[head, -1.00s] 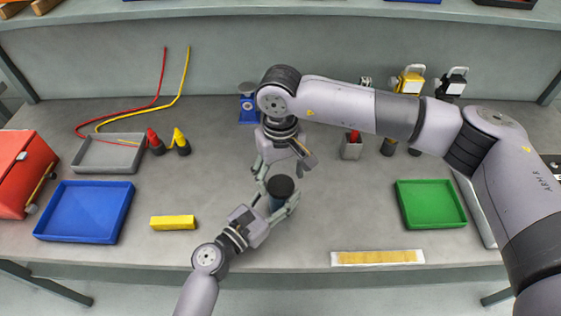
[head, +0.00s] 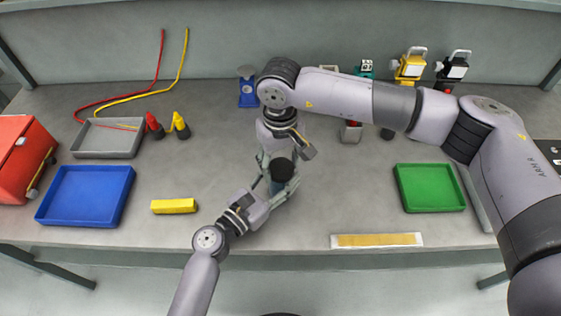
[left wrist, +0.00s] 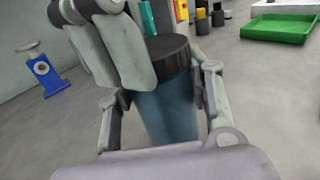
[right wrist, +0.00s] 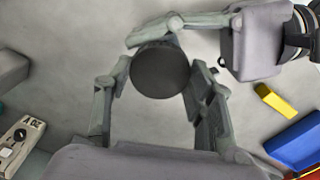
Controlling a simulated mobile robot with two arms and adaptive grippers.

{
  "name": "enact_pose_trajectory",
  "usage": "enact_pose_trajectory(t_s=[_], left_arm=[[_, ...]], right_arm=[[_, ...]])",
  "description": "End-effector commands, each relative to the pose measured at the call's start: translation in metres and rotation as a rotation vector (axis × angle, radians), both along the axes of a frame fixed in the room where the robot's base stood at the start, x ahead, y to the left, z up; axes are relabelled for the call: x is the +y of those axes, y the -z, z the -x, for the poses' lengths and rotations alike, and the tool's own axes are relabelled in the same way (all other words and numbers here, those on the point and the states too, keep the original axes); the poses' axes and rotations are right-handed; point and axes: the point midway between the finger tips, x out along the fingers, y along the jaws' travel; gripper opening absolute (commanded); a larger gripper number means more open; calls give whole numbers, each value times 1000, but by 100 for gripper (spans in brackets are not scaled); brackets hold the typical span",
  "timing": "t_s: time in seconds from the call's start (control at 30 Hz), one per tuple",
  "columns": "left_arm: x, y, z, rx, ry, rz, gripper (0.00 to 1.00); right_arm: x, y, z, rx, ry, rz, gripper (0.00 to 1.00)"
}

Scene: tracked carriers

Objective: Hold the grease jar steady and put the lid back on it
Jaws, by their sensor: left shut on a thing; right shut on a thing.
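The grease jar (left wrist: 167,108) is a blue-grey cylinder standing upright on the bench. It also shows below the lid in the head view (head: 275,187). My left gripper (head: 277,185) is shut around the jar's body, with a finger on each side. The black round lid (left wrist: 168,52) is over the jar's top with no clear gap; I cannot tell whether it is fully seated. My right gripper (right wrist: 158,82) comes from above and is shut on the lid, which fills the right wrist view's middle (right wrist: 160,72) and hides the jar.
A yellow block (head: 173,206) and a blue tray (head: 85,197) lie to the left. A green tray (head: 430,188) and a yellow-striped strip (head: 377,240) are to the right. A blue stand (head: 248,94) is behind. Bare bench surrounds the jar.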

Motion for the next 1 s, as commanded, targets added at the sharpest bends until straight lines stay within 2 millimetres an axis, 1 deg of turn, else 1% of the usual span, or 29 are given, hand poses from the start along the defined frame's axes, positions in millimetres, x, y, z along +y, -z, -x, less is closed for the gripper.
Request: enact_pose_trajectory(t_s=[0.03, 0.2, 0.3, 0.4, 0.63, 0.73, 0.93, 0.97, 1.0], left_arm=[[0, -1, 0, -2, 0, 1, 0], [0, -1, 0, -2, 0, 1, 0], [0, -1, 0, -2, 0, 1, 0], [0, -1, 0, -2, 0, 1, 0], [0, -1, 0, -2, -1, 1, 0], [0, -1, 0, -2, -1, 3, 0], [0, -1, -1, -2, -1, 3, 0], [0, -1, -1, -2, -1, 3, 0], [0, -1, -1, -2, -1, 3, 0]], right_arm=[[0, 0, 0, 0, 0, 0, 33], [0, 0, 0, 0, 0, 0, 21], [0, 0, 0, 0, 0, 0, 16], [0, 0, 0, 0, 39, 1, 16], [0, 0, 0, -1, 262, 3, 16], [0, 0, 0, -1, 291, 3, 16], [0, 0, 0, -1, 289, 3, 16], [0, 0, 0, -1, 289, 3, 50], [0, 0, 0, -1, 288, 3, 53]])
